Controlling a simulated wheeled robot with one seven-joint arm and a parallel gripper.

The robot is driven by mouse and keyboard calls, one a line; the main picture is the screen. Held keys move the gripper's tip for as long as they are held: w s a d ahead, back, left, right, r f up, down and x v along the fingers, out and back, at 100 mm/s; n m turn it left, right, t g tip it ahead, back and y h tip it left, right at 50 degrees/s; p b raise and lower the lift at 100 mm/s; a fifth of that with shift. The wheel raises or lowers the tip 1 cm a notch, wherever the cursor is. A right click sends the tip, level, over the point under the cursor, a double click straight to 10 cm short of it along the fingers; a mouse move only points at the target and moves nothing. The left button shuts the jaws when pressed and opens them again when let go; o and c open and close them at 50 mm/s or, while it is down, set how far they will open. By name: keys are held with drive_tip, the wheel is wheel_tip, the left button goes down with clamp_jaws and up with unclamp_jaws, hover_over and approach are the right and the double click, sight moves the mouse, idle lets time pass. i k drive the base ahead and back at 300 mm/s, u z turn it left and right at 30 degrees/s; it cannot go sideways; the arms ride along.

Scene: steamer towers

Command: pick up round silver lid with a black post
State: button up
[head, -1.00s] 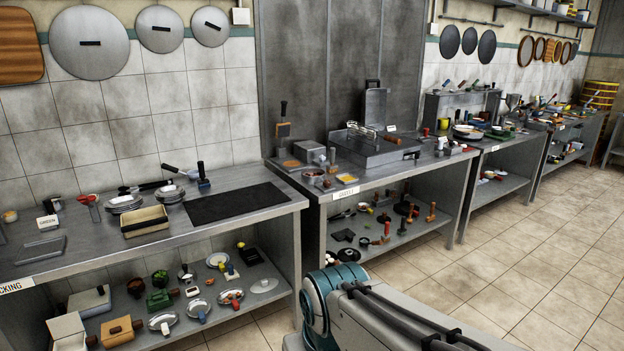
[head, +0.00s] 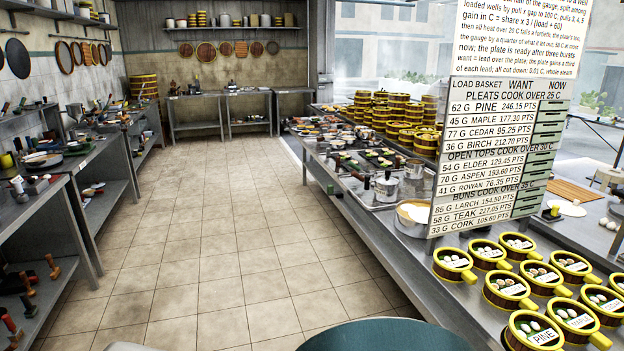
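I cannot make out a round silver lid with a black post for certain in the head view. A small silver pot (head: 385,189) stands on the right-hand counter, with a dark upright piece close to it; I cannot tell whether that piece belongs to a lid. My gripper is not in view.
Steel benches (head: 96,160) with cluttered shelves line the left. The tiled floor (head: 215,215) between them is clear.

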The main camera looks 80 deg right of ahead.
sight(387, 179)
drive_tip(key=z, duration=1.6)
drive_tip(key=i, duration=2.15)
drive_tip(key=z, duration=2.65)
